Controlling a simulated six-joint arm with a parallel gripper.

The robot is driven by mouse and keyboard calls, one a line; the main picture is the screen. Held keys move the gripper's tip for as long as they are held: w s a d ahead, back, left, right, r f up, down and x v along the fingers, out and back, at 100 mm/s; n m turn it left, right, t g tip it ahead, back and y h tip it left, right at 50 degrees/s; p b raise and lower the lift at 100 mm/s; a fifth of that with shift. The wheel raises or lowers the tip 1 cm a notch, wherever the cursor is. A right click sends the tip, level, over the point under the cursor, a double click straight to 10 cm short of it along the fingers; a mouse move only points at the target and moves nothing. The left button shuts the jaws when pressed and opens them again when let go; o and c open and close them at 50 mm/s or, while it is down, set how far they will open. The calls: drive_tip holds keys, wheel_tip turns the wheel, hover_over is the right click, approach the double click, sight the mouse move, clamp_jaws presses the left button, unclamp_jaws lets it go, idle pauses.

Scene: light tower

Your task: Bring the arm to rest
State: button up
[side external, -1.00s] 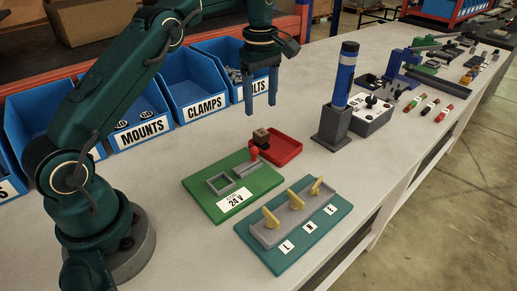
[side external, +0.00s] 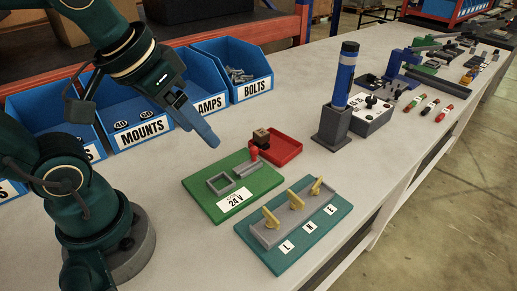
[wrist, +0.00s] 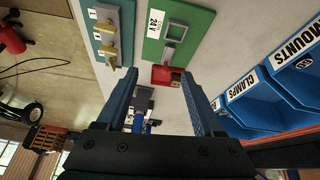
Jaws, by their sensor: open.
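My gripper (side external: 203,132) is open and empty, held in the air in front of the blue bins and above the bench. In the wrist view my gripper (wrist: 163,85) shows two blue fingers spread apart with nothing between them. In the side view the fingers overlap and point down to the right, towards the green 24 V board (side external: 207,203). The green board lies flat on the bench and carries a grey square frame and a small red-topped part. It also shows in the wrist view (wrist: 154,47).
A red tray (side external: 290,151) with a dark block stands behind the green board. A teal board (side external: 320,218) with yellow levers lies in front. A blue tower (side external: 345,75) stands upright in a grey base (side external: 331,128). Blue bins (side external: 228,65) line the back.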

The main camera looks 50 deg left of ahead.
drive_tip(key=shift+s+d+f+m, duration=0.2)
drive_tip(key=shift+s+f+m, duration=0.65)
drive_tip(key=shift+s, duration=0.25)
idle(0.5)
